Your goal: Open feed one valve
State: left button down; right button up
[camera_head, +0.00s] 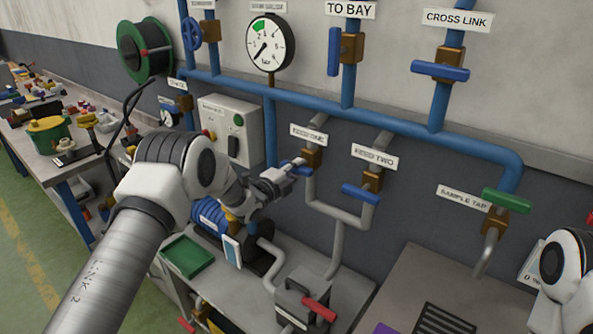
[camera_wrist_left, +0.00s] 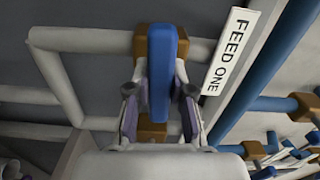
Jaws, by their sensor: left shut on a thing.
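The feed one valve has a brown body (camera_head: 312,158) and a blue lever handle under a white FEED ONE label (camera_head: 309,135). My left gripper (camera_head: 290,170) is at this handle, partly covering it in the head view. In the wrist view the blue handle (camera_wrist_left: 160,70) runs up and down the picture between the two fingers of my left gripper (camera_wrist_left: 158,112), which is shut on it. The brown valve body (camera_wrist_left: 180,42) shows behind the handle, beside the FEED ONE label (camera_wrist_left: 230,50). My right gripper is outside the frames.
The feed two handle (camera_head: 361,194) is close on the right, with its label (camera_head: 374,156) above. Other blue levers sit higher, at TO BAY (camera_head: 334,52) and CROSS LINK (camera_head: 440,70). A green sample tap lever (camera_head: 507,200) is further right. Grey pipes (camera_head: 338,215) run below.

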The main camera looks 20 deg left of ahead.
pick_arm(q)
jog(key=n+b, duration=0.3)
jog(key=shift+f, duration=0.25)
jog(key=n+b, duration=0.2)
jog(key=n, duration=0.2)
jog(key=shift+b, duration=0.4)
jog(key=n+b, duration=0.1)
jog(key=n, duration=0.2)
jog(key=shift+r+n, duration=0.1)
jog(key=shift+n, duration=0.3)
jog(key=n+b, duration=0.1)
jog(key=n, duration=0.3)
jog(key=shift+r, duration=0.1)
jog(key=shift+n, duration=0.3)
jog(key=c, duration=1)
grip_release()
